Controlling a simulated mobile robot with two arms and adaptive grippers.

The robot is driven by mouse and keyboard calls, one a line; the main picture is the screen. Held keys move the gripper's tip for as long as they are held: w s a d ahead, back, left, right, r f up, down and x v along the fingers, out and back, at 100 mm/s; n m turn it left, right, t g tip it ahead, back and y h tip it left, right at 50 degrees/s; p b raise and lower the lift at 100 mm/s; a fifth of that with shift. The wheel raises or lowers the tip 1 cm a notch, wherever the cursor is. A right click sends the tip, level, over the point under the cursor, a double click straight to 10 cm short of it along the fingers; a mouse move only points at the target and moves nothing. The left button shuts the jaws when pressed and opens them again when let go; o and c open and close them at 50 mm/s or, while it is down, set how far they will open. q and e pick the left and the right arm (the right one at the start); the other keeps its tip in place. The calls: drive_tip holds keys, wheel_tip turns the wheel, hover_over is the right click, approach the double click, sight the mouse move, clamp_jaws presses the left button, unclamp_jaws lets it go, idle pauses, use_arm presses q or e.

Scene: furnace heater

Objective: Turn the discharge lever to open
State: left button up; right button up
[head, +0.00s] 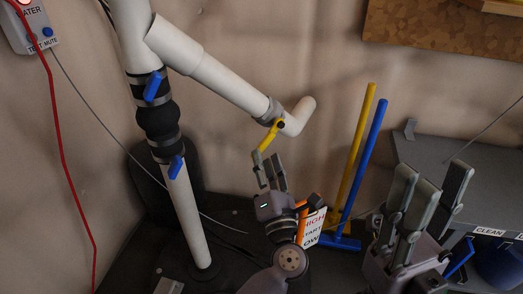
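A yellow lever (268,138) sits on a valve near the elbow end of the slanting white pipe (215,72). It points down and to the left from its pivot. It is probably the discharge lever; no label on it is readable. My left gripper (266,168) is just below the lever, fingers pointing up, with a small gap between them. Its fingertips are close to the lever's lower end; I cannot tell whether they touch it. My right gripper (428,187) is at the lower right, fingers up, spread and empty, well away from the lever.
Blue handles (153,86) (176,166) sit on the upright white pipe (186,215). Yellow (356,142) and blue (366,160) poles stand right of my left gripper. An orange-and-white sign (312,224) is beside its wrist. A grey surface (487,165) lies at right.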

sight(262, 150)
use_arm(q)
drive_tip(key=shift+b+x, duration=0.35)
drive_tip(key=shift+x, duration=2)
clamp_jaws()
